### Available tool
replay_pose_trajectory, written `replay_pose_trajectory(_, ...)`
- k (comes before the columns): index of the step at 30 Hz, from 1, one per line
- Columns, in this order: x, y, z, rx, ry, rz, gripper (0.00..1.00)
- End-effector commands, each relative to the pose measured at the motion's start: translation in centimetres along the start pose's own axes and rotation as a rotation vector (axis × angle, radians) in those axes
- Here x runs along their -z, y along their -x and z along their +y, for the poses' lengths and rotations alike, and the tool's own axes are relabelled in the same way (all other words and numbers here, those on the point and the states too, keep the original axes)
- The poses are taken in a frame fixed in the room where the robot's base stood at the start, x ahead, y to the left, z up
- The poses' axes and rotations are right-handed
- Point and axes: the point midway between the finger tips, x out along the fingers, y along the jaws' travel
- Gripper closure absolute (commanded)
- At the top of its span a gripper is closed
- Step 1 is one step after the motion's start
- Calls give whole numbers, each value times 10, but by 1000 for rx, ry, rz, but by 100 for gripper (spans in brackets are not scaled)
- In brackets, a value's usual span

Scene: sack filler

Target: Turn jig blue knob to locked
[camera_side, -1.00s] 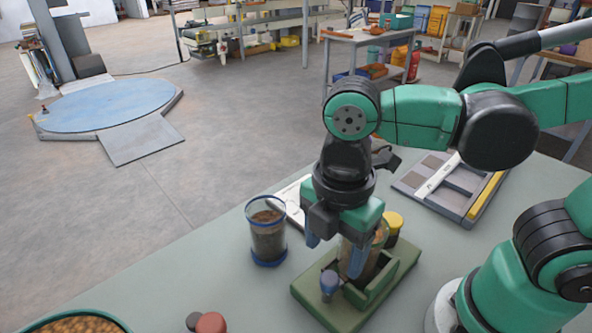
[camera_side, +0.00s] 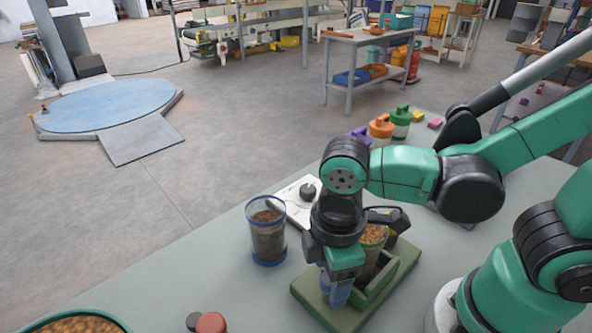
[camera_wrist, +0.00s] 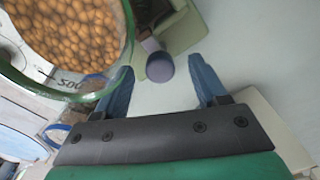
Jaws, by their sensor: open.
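The green jig (camera_side: 402,262) lies on the table, with a glass jar (camera_side: 374,236) of round tan pieces standing in it. My gripper (camera_side: 335,296) is lowered over the jig's front left part and hides the blue knob in the side view. In the wrist view the blue knob (camera_wrist: 159,67), with a purplish round top, shows just ahead of the gap between my blue fingertips (camera_wrist: 162,75). The fingers are open, one on each side, with visible space to the knob. The jar also fills the upper left of the wrist view (camera_wrist: 125,55), close to the left finger.
A blue-rimmed jar (camera_side: 268,240) of brown stuff stands left of the jig. Behind is a white panel (camera_side: 299,213) with a black dial. Purple, orange and green lidded containers (camera_side: 380,128) stand farther back.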

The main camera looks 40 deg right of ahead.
Motion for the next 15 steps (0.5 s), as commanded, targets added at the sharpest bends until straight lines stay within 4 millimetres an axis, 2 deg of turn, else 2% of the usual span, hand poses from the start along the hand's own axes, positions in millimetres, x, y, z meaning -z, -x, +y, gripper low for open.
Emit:
replay_pose_trajectory(10, 0, -3, 0, 0, 0, 0, 35)
replay_pose_trajectory(15, 0, -2, 0, 0, 0, 0, 83)
